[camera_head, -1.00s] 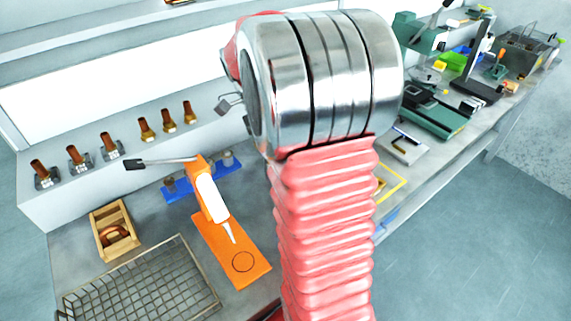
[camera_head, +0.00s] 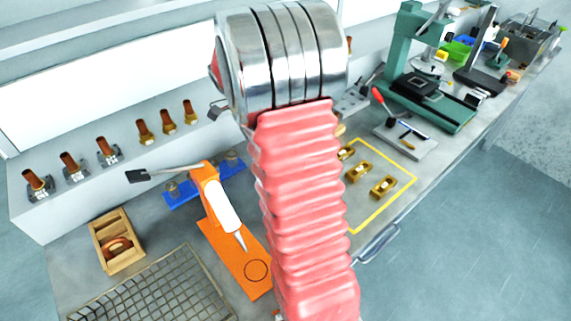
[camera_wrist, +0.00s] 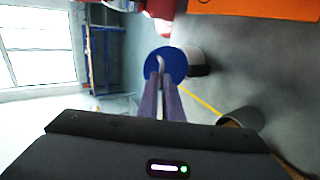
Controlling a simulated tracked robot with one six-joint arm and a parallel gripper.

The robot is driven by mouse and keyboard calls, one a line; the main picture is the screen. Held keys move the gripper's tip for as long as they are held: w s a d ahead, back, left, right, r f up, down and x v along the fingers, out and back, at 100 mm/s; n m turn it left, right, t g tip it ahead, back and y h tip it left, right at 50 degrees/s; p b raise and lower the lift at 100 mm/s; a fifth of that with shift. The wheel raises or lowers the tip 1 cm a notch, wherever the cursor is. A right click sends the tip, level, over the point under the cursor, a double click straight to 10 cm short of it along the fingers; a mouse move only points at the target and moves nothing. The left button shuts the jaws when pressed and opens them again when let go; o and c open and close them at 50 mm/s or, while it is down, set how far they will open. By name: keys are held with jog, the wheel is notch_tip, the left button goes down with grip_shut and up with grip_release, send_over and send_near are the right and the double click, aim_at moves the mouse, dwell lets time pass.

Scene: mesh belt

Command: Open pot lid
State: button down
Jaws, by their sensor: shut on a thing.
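A round blue lid (camera_wrist: 176,57) with a pale curved handle (camera_wrist: 158,65) shows in the wrist view. A pot with a pale and dark side (camera_wrist: 198,62) is right behind it. I cannot tell whether the lid still touches the pot's rim. My gripper (camera_wrist: 163,80) is in front of the lid, with its two narrow dark fingers shut on the handle. In the head view my arm hides the gripper, and I cannot make out the lid or the pot there.
An orange stand (camera_head: 231,250) with a lever, a wire mesh tray (camera_head: 150,290) and a wooden box (camera_head: 116,241) are left of my arm. A yellow outlined area (camera_head: 410,182) with brass parts and a green press (camera_head: 425,90) are right. A grey cylinder (camera_wrist: 240,120) shows in the wrist view.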

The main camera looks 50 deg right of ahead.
jog(key=shift+f, duration=0.1)
jog(key=c, duration=1.9)
grip_release()
jog(key=shift+s, duration=0.1)
